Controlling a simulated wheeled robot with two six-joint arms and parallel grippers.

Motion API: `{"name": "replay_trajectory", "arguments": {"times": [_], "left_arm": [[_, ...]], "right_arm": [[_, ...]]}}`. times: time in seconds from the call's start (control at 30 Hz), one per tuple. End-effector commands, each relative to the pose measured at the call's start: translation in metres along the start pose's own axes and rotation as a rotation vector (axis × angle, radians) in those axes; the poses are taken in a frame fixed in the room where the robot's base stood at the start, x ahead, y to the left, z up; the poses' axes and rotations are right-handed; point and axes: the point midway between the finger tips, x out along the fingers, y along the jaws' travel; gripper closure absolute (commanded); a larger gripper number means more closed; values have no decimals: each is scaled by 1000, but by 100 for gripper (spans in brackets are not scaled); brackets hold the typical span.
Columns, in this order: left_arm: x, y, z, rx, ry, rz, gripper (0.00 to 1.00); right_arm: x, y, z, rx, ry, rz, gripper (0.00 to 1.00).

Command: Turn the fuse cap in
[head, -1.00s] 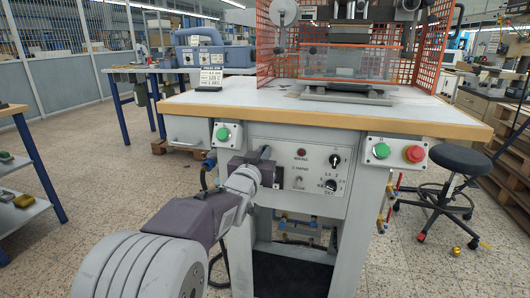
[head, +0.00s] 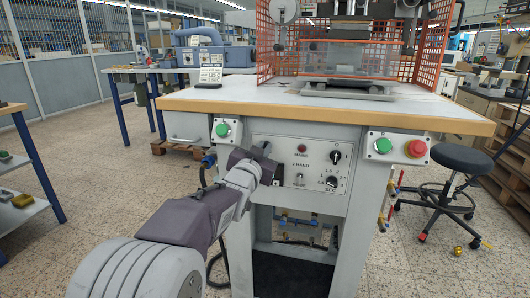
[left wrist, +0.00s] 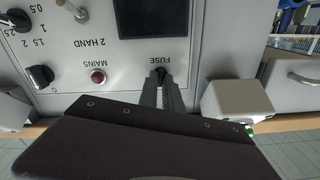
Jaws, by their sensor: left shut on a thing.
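The fuse cap (left wrist: 160,72) is a small dark knob beside the FUSE label on the grey control panel (left wrist: 130,75), seen upside down in the left wrist view. My left gripper (left wrist: 160,82) is shut on the cap, its fingers pointing straight at the panel. Most of the cap is hidden between the fingertips. In the head view my left gripper (head: 266,150) is at the upper left of the panel front (head: 318,158), and the cap is hidden there. My right gripper is not in view.
The panel also carries a red MAINS lamp (left wrist: 97,76), black knobs (left wrist: 41,76) and a toggle switch. A grey box (left wrist: 237,100) sticks out close beside the fingers. The wooden table edge (head: 330,114) overhangs above. A black stool (head: 459,158) stands at right.

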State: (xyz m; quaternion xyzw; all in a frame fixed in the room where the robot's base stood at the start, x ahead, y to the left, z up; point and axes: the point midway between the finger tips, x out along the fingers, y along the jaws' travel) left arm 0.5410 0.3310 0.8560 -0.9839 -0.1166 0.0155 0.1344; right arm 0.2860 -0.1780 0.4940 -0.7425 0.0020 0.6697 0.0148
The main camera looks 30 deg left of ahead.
Motion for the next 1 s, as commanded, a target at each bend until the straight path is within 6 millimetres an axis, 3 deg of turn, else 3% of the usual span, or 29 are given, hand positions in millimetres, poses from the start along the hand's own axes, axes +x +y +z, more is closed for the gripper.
{"name": "replay_trajectory", "arguments": {"times": [0.43, 1.0], "left_arm": [[0, 1, 2, 55, -3, 1, 100], [0, 2, 2, 357, -3, 2, 100]], "right_arm": [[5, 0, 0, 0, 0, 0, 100], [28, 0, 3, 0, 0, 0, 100]]}}
